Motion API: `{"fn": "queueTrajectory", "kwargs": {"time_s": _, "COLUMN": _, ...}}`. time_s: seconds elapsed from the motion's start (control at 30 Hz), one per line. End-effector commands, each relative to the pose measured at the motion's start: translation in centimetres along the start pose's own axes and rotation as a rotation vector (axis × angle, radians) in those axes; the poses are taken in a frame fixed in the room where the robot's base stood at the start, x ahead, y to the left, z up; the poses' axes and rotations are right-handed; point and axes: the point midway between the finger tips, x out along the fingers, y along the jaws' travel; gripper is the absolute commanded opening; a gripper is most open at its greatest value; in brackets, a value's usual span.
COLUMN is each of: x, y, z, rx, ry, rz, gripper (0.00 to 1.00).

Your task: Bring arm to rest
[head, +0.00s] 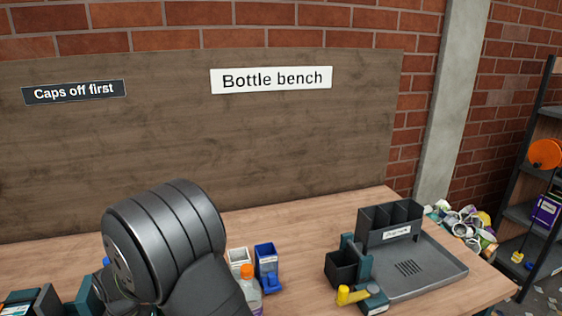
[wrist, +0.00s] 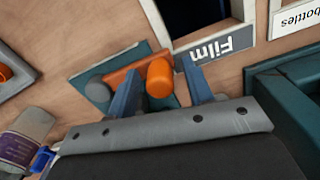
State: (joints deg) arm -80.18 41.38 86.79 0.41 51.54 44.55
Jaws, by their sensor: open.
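My gripper (wrist: 160,66) shows in the wrist view with its two blue-grey fingers apart. An orange knob (wrist: 160,79) on an orange bar (wrist: 122,72) shows between the fingers; I cannot tell whether they touch it. The bar sits on a teal plate (wrist: 78,83) with a grey round part, beside a bin labelled Film (wrist: 222,45). In the head view my dark arm covers the lower left middle, and the gripper is hidden there.
The bench holds a bottle with an orange cap (head: 249,289), white (head: 238,259) and blue (head: 266,256) holders, and a grey tray (head: 440,268) with black compartments (head: 390,222) and a yellow handle (head: 352,295). The bench behind these is clear. A shelf (head: 525,215) stands right.

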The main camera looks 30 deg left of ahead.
Motion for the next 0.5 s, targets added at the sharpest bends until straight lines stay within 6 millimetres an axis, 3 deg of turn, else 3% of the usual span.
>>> {"fn": "queueTrajectory", "kwargs": {"time_s": 0.5, "x": -0.4, "y": 1.6, "z": 4.0, "rx": -0.449, "ry": -0.003, "rz": 0.0, "gripper": 0.47}}
